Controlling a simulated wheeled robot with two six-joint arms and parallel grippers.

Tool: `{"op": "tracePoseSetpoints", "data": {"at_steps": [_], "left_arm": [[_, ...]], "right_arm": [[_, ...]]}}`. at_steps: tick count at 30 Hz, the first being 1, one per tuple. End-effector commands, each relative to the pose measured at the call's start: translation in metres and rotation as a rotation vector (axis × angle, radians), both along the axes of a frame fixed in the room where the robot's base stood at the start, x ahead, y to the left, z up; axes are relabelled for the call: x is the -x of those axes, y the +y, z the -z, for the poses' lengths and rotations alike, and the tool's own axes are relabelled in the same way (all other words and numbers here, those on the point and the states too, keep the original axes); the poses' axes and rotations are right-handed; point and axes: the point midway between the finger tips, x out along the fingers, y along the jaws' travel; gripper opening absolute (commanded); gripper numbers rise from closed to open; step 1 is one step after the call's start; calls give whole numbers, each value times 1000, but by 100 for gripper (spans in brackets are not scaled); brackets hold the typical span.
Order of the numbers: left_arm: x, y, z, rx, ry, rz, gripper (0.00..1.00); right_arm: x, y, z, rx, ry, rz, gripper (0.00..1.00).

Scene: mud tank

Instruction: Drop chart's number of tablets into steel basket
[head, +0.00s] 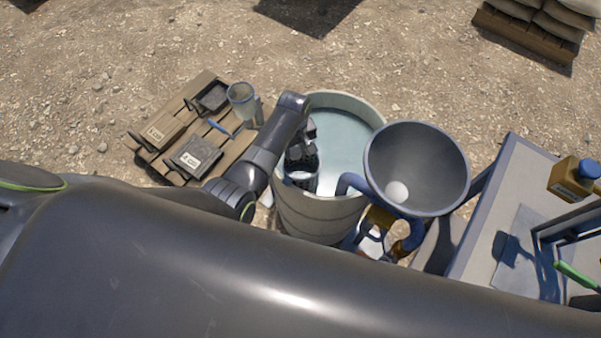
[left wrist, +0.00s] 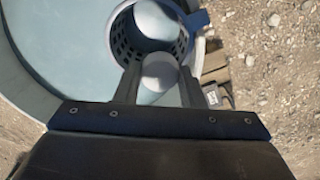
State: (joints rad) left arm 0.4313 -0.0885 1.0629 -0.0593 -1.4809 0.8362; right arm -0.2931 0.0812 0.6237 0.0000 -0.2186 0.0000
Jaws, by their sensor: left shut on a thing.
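My left gripper (head: 301,154) reaches over the near left part of the round tank (head: 325,218), which holds pale liquid. In the left wrist view, the left gripper (left wrist: 159,82) is shut on a pale, round-ended tablet (left wrist: 158,75). The perforated steel basket (left wrist: 122,48) lies just beyond the fingertips, with a whitish rounded piece (left wrist: 155,20), apparently a tablet, inside it. In the head view, the basket (head: 303,183) shows partly below the gripper at the tank's inner side. A white round piece (head: 397,192) lies in the grey bowl (head: 418,160). I cannot make out a chart. My right gripper is not visible.
The grey bowl stands beside the tank's right rim. A pallet (head: 150,150) with dark trays and a clear cup (head: 242,100) lies left. A table (head: 495,205) with an amber, blue-capped bottle (head: 573,180) stands right. Gravel behind is mostly open.

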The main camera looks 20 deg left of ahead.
Motion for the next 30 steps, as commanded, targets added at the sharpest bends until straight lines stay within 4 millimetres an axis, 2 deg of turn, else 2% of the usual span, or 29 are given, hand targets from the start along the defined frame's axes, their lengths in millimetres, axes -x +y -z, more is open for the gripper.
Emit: {"op": "tracePoseSetpoints", "data": {"at_steps": [6,7,12,13,23,26,30], "left_arm": [[0,0,0,0,0,0,14],[0,0,0,0,0,0,37],[0,0,0,0,0,0,60],[0,0,0,0,0,0,62],[0,0,-3,0,-1,0,62],[-1,0,-11,1,-2,0,62],[-1,0,-32,2,-4,0,62]], "right_arm": [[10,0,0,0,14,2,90],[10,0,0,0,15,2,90],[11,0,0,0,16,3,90],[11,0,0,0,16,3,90],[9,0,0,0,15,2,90],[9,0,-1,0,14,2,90],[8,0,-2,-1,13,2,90]]}}
